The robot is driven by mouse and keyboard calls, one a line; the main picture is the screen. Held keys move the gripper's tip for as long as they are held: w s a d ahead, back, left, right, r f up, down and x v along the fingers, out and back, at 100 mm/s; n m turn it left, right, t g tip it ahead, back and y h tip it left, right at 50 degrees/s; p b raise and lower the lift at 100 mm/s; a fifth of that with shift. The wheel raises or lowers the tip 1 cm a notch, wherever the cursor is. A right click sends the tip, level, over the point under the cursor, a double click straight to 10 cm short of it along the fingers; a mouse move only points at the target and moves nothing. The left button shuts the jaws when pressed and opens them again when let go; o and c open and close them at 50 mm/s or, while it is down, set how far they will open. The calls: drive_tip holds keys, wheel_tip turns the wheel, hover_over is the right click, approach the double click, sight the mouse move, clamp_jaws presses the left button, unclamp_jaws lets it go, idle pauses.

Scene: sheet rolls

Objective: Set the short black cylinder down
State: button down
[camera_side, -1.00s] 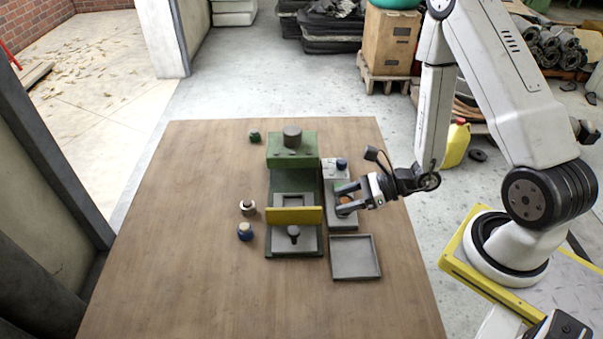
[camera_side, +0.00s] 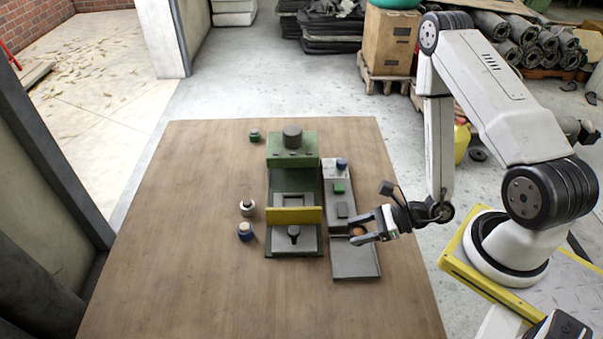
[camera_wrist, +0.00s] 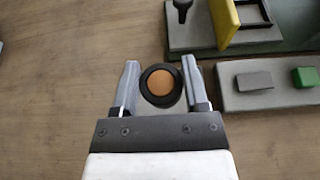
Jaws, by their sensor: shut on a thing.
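My gripper (camera_side: 357,234) is closed around the short black cylinder (camera_wrist: 147,98), with one finger on each side. The cylinder has a round orange-brown face inside a black rim, which points toward the wrist camera. In the side view, the gripper is above or close to the back part of the shallow grey tray (camera_side: 355,264). The cylinder's lower end is hidden, so I cannot tell whether it touches anything. My gripper also shows in the wrist view (camera_wrist: 160,82).
A grey block station with a green button (camera_side: 339,187) stands just behind the tray. A green press with a yellow bar (camera_side: 294,215) stands to its left. Several small knobs or bottles (camera_side: 246,231) stand further left. The wooden table (camera_side: 190,280) is clear at the front left.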

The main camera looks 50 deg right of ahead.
sight(354, 257)
drive_tip(key=shift+f, duration=1.85)
drive_tip(key=shift+f, duration=0.15)
drive_tip(key=shift+f, duration=1.65)
drive_tip(key=shift+f, duration=0.15)
drive_tip(key=shift+c, duration=0.5)
unclamp_jaws()
drive_tip(key=shift+r, duration=0.2)
drive_tip(key=shift+v, duration=3.75)
